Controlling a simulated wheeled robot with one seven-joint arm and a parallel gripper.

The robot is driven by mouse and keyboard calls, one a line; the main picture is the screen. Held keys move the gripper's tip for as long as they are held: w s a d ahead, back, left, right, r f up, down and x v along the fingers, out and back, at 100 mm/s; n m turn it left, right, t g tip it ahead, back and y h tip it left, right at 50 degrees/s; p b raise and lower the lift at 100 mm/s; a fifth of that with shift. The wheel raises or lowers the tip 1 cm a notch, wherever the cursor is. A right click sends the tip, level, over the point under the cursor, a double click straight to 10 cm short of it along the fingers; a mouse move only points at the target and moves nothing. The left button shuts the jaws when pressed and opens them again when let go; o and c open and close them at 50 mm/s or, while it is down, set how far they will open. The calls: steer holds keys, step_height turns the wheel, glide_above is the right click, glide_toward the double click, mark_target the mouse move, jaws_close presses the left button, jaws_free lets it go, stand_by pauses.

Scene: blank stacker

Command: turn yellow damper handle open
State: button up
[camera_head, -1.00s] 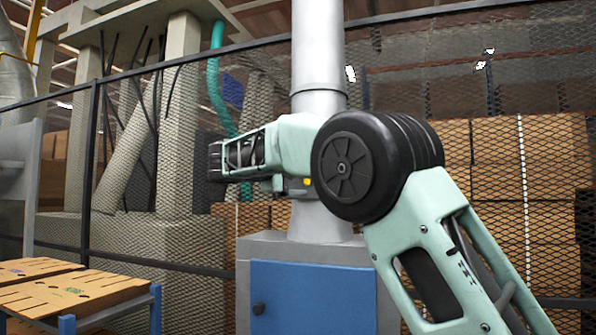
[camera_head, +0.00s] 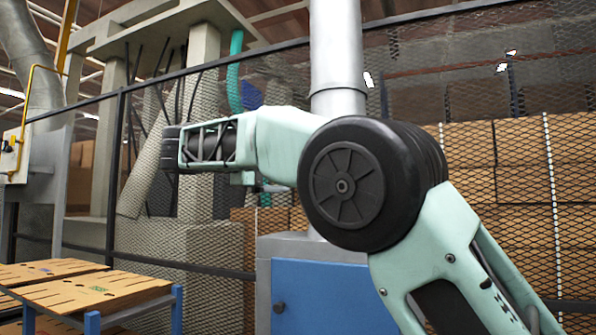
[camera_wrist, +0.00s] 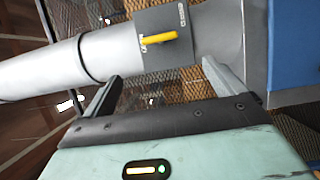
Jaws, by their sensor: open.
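The yellow damper handle (camera_wrist: 159,38) shows in the wrist view as a short bar, lying nearly level in the picture on a dark grey plate (camera_wrist: 177,50). The plate sits on the grey duct (camera_wrist: 45,72) and bears small white lettering, too small to read surely. My gripper (camera_wrist: 161,72) is open and empty. Its two fingers are spread wide and point toward the duct. The handle appears beyond the fingertips, between them across the picture, with no visible contact. In the head view my arm hides the handle, and I cannot make out the fingers there.
The duct rises from a grey cabinet with a blue door (camera_head: 318,298). A mesh fence (camera_head: 395,110) stands behind it, with stacked cartons (camera_head: 525,145) beyond. A blue-framed table (camera_head: 92,322) with flat cardboard blanks (camera_head: 95,293) is at lower left.

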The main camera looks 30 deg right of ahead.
steer(key=shift+v, duration=2.05)
step_height(320, 180, down, 11)
steer(key=w+n+t+y, duration=0.1)
steer(key=n+y, duration=0.3)
steer(key=s+a+f+n+g+y, duration=0.1)
steer(key=s+a+f+y, duration=0.2)
steer(key=f, duration=0.5)
steer(key=s+a+f+n+y, duration=0.2)
steer(key=s+f+y, duration=0.2)
steer(key=f, duration=0.3)
steer(key=s+a+f+g+y, duration=0.1)
steer(key=s+f+y, duration=0.1)
steer(key=s+f, duration=0.4)
steer(key=s+a+f+m+g+y, duration=0.1)
steer(key=s+a+f+g+y, duration=0.1)
steer(key=s+f, duration=0.5)
steer(key=s+a+f+m+g+y, duration=0.1)
steer(key=s+f, duration=0.5)
steer(key=s, duration=1)
steer(key=shift+a+f+g+y, duration=0.2)
steer(key=shift+a+g+y, duration=0.4)
steer(key=shift+y, duration=0.4)
steer(key=shift+s, duration=0.1)
